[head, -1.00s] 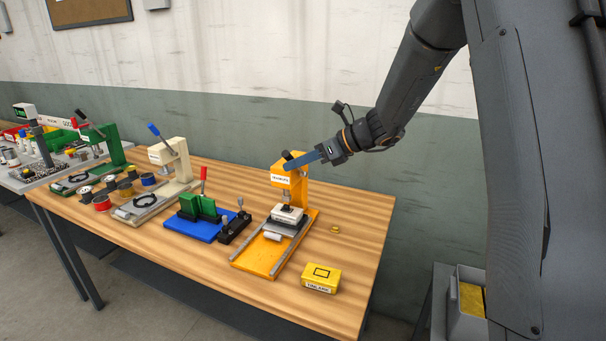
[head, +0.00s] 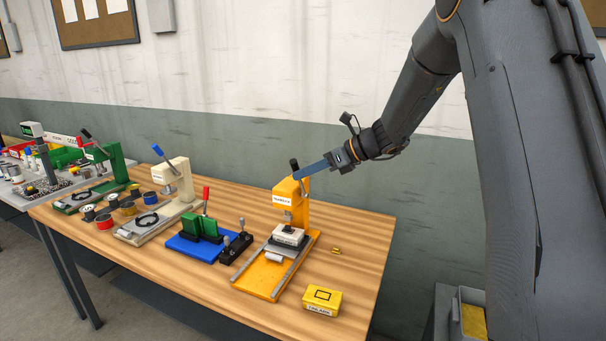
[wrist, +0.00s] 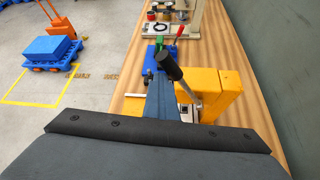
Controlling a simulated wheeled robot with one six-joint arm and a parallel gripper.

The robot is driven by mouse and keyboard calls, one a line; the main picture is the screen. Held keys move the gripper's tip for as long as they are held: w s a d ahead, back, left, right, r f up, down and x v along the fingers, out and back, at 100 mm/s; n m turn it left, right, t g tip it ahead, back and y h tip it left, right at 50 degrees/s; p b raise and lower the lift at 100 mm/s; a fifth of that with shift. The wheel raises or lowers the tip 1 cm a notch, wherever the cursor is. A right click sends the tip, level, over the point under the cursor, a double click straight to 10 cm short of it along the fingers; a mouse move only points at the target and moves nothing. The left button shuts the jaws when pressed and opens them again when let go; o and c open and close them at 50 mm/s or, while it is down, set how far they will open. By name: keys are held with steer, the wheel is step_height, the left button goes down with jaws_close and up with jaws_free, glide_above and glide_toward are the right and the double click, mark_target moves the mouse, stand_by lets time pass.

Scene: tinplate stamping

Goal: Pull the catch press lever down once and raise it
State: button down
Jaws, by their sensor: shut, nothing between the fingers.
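The yellow press (head: 303,214) stands near the right end of the wooden bench, with a white label too small to read surely. Its lever stands up from the top, with a black grip (head: 294,164). In the wrist view the black grip (wrist: 168,67) tops a metal shaft beside the yellow press body (wrist: 220,92). My gripper (head: 297,176), with long blue fingers, is shut and empty. Its fingertips are at the lever, just below the black grip; I cannot tell whether they touch. A white block (head: 289,236) sits under the press head.
A yellow box (head: 322,301) and a small brass piece (head: 336,250) lie right of the press. A blue fixture with green blocks (head: 202,231), a cream press (head: 177,178) and a green press (head: 116,163) stand to the left. The wall is behind.

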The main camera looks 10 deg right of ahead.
steer(key=shift+w+d+r, duration=0.25)
steer(key=shift+w+r, duration=0.1)
steer(key=shift+r, duration=0.15)
steer(key=s+f, duration=0.3)
steer(key=s, duration=0.1)
steer(key=d+r+b, duration=0.2)
steer(key=d+b, duration=0.2)
steer(key=d, duration=0.4)
steer(key=s+f+n+g+h, duration=0.1)
steer(key=s+f+n+h, duration=0.2)
steer(key=s+f+n, duration=0.3)
steer(key=s+d+f+n+g+h+b, duration=0.1)
steer(key=s+f+n+h, duration=0.3)
steer(key=s+n, duration=0.6)
steer(key=s+d+f+n+g+h, duration=0.1)
steer(key=s+f+n+h, duration=0.3)
steer(key=s+f+n, duration=0.4)
steer(key=s+n, duration=0.1)
steer(key=s, duration=0.5)
steer(key=shift+f+b, duration=0.3)
steer(key=c, duration=2.5)
jaws_free()
